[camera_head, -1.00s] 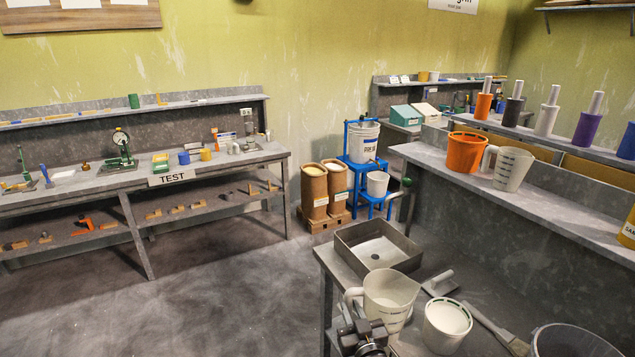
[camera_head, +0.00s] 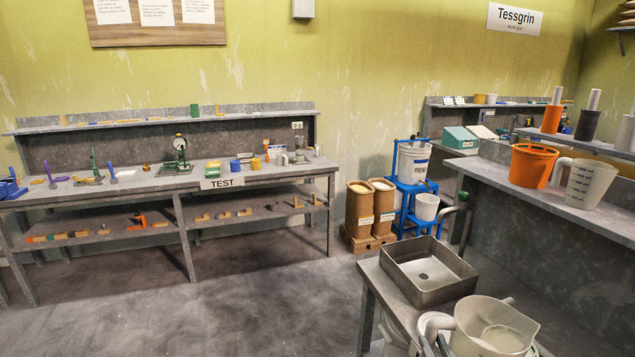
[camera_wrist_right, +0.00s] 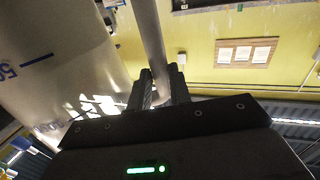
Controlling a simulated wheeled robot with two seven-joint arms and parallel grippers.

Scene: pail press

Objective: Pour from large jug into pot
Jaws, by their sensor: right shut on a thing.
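The large white translucent jug (camera_head: 490,328) is at the bottom right of the head view, above the near bench. Its open top faces up towards me and pale contents show inside; it looks tilted to the right, but how far is hard to tell. My right gripper, in the wrist view (camera_wrist_right: 160,88), is shut on the jug's handle (camera_wrist_right: 150,35). The jug's wall (camera_wrist_right: 55,60) with a blue mark fills the left of that view. No pot shows clearly now; that area is behind the jug or below the frame. My left gripper is not in view.
A grey metal tray (camera_head: 428,272) sits on the near bench behind the jug. An orange bucket (camera_head: 532,165) and another white jug (camera_head: 588,183) stand on the right-hand counter. Sacks (camera_head: 360,208) and a blue press stand (camera_head: 408,198) are beyond; the floor (camera_head: 230,300) is clear.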

